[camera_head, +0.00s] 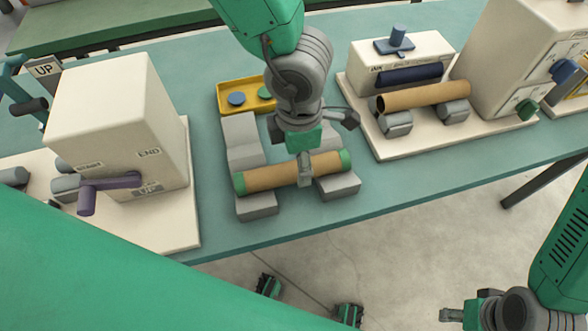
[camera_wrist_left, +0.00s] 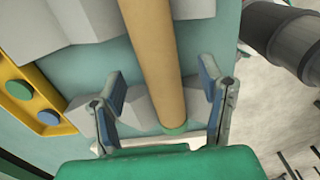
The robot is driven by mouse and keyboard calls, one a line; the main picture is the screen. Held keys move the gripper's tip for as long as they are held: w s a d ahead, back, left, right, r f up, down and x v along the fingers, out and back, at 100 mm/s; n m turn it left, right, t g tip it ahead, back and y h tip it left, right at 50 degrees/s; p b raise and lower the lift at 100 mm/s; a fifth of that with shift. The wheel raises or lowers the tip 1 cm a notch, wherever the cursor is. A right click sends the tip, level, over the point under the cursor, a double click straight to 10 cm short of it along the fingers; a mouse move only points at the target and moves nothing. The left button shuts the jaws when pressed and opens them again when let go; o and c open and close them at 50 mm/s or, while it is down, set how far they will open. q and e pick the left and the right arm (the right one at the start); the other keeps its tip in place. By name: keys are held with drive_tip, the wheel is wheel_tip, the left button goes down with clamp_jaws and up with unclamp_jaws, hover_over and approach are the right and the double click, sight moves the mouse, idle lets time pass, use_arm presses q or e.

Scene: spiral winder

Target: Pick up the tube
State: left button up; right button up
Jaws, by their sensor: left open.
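The tan tube (camera_head: 278,175) has green ends and lies across grey blocks (camera_head: 257,203) on the table. In the left wrist view the tube (camera_wrist_left: 155,65) runs down the picture between my two fingers, with a green end (camera_wrist_left: 174,129) low down. My left gripper (camera_wrist_left: 163,90) is open, one finger on each side of the tube, with a visible gap to each. In the head view my left gripper (camera_head: 305,168) is over the tube and partly covers it. My right gripper (camera_head: 455,314) is at the bottom right, away from the tube; its jaw opening is unclear.
A yellow tray (camera_head: 224,107) with blue and green round pieces stands behind the blocks. A white box machine (camera_head: 115,110) with a purple crank stands at the left. Another tan tube (camera_head: 425,96) lies on the right-hand fixture. The table's front edge is close to the blocks.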

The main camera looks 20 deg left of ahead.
sight(296, 166)
use_arm(q)
wheel_tip(296, 166, down, 4)
drive_tip(key=shift+b, duration=0.45)
drive_tip(key=shift+a+f, duration=0.25)
drive_tip(key=shift+a, duration=0.15)
drive_tip(key=shift+c, duration=0.8)
drive_tip(key=c, duration=1.2)
drive_tip(key=shift+d, duration=0.25)
drive_tip(key=shift+r, duration=0.15)
